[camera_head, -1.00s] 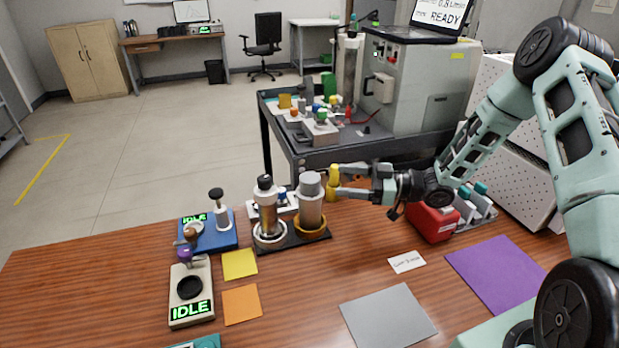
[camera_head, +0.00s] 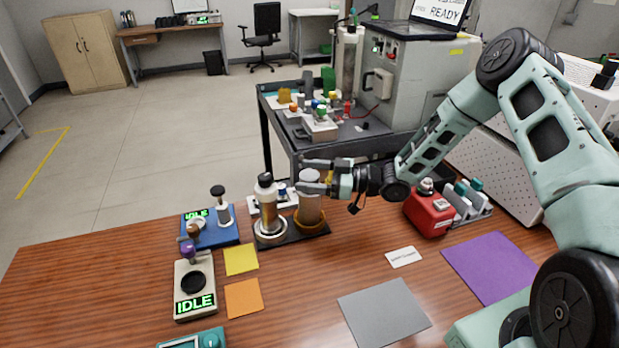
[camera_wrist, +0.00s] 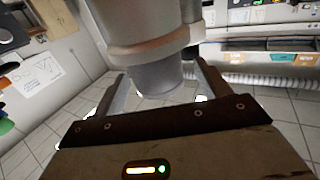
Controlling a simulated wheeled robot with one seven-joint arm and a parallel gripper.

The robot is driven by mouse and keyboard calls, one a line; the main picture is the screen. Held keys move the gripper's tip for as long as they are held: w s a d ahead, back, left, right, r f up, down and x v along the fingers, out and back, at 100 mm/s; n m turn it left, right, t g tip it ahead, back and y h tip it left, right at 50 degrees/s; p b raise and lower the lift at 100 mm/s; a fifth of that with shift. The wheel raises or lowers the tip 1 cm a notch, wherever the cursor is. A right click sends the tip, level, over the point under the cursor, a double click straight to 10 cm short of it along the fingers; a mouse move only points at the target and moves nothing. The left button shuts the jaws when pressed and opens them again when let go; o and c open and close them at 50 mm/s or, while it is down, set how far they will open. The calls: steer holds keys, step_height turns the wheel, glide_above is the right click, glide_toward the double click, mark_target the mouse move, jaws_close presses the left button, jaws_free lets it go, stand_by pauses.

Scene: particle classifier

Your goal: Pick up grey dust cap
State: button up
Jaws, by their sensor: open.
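The grey dust cap (camera_head: 311,177) sits on top of the right of two upright cylinders, and that cylinder (camera_head: 310,210) stands in an amber ring. My gripper (camera_head: 303,176) is at cap height, with its open fingers reaching around the cap. In the wrist view the grey cap (camera_wrist: 158,80) lies between the two spread fingers of my gripper (camera_wrist: 163,92). Gaps seem to show on both sides of it. The fingers partly hide the cap in the head view.
A second capped cylinder (camera_head: 267,205) stands close on the left, on the same dark base. A red box (camera_head: 430,212) is to the right. A blue device (camera_head: 210,232) and a beige IDLE scale (camera_head: 195,300) are at left. The front middle of the table is mostly clear.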

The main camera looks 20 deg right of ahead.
steer(key=c, duration=1)
steer(key=shift+r, duration=0.1)
